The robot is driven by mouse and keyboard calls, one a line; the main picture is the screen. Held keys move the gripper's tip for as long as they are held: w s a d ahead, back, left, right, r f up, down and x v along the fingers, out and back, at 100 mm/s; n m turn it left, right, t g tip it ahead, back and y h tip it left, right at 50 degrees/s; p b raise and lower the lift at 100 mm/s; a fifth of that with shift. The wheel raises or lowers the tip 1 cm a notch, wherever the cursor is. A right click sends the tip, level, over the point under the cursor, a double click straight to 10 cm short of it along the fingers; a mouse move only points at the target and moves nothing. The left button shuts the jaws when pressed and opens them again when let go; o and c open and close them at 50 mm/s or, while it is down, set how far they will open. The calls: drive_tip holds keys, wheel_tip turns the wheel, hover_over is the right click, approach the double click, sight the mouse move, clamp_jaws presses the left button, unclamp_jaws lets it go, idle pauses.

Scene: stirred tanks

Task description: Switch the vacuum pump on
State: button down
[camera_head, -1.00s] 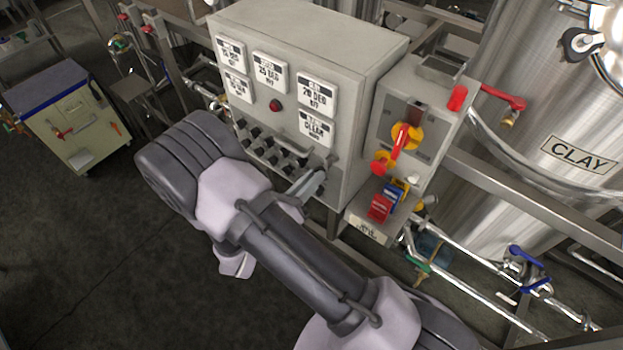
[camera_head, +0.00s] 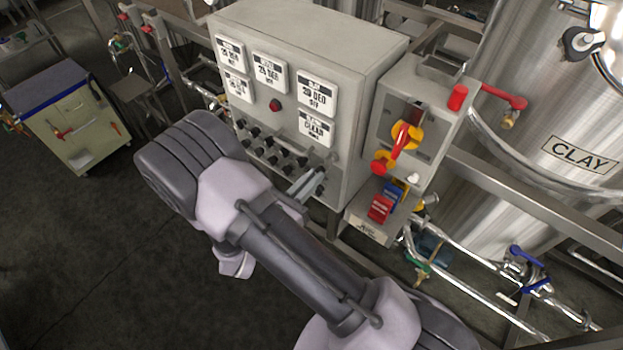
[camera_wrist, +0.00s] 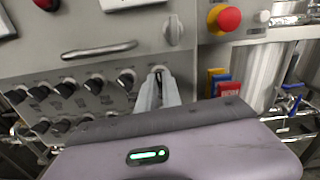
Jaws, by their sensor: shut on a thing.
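The grey control box (camera_head: 350,75) carries rows of black rotary knobs along the lower part of its front. In the wrist view, knobs (camera_wrist: 95,86) stand left of my gripper, with their labels too small to read. My gripper (camera_wrist: 159,82) is shut on the knob at the right end of the upper row (camera_wrist: 158,69). The fingers largely hide that knob. In the head view my gripper (camera_head: 315,181) reaches the lower right of the box front. I cannot tell from the labels which knob is the vacuum pump switch.
A bar handle (camera_wrist: 98,50) lies above the knobs. To the right, a smaller box carries a red and yellow switch (camera_head: 400,140) with red and blue connectors (camera_head: 381,206) below. The CLAY tank (camera_head: 530,130) and pipes stand right. Floor is clear at lower left.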

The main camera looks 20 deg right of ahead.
drive_tip(key=shift+m+b, duration=0.75)
drive_tip(key=shift+m, duration=2.75)
drive_tip(key=c, duration=1.5)
unclamp_jaws()
drive_tip(key=p+v, duration=0.2)
drive_tip(key=v, duration=1.5)
drive_tip(key=shift+s+a+p, duration=0.15)
drive_tip(key=shift+p, duration=0.25)
